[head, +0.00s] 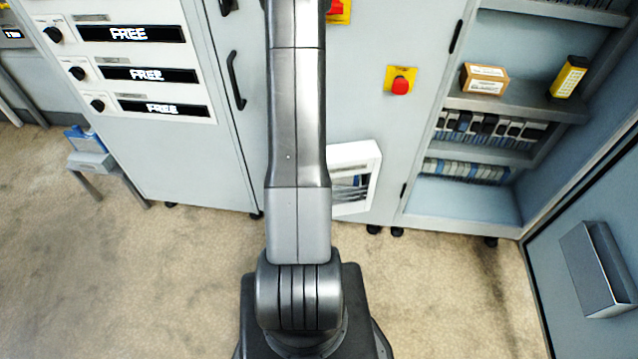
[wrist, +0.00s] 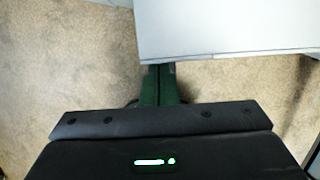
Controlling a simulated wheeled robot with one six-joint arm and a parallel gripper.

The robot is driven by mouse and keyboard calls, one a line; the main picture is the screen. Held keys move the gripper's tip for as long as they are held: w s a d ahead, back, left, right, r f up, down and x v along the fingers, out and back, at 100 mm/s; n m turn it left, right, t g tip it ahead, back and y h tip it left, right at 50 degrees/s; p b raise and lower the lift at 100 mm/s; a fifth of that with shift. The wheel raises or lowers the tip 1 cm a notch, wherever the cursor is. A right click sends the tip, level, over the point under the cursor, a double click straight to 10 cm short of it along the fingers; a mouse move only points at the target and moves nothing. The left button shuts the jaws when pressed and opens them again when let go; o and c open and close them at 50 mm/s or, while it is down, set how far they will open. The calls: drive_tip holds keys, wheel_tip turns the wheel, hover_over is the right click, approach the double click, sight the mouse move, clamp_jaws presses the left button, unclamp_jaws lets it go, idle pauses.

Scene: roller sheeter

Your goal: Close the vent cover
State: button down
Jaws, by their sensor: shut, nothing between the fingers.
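A white vent frame (head: 372,172) sits low on the grey cabinet front in the head view. Its inside is dark with several slats, and my arm hides its left part. I cannot make out a separate cover there or tell how far it stands open. My gripper (wrist: 160,68) shows in the wrist view with its green fingers together and nothing between them. Just beyond the fingertips, at the upper right, is a pale grey panel (wrist: 228,28). I cannot tell whether it is the vent cover or whether the fingers touch it. The head view does not show my gripper.
Red buttons on yellow plates (head: 400,85) are on the cabinet front. Open shelves (head: 520,97) at right hold boxes and connectors. A grey door (head: 560,262) with a box-shaped holder (head: 597,268) stands at far right.

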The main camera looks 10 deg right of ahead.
drive_tip(key=w+a+m+h+p, duration=0.1)
drive_tip(key=w+a+m+p, duration=0.1)
drive_tip(key=w+p, duration=0.6)
drive_tip(key=shift+w+a+m+p, duration=0.2)
drive_tip(key=shift+m+p, duration=0.5)
drive_tip(key=shift+m, duration=0.2)
drive_tip(key=shift+w, duration=0.15)
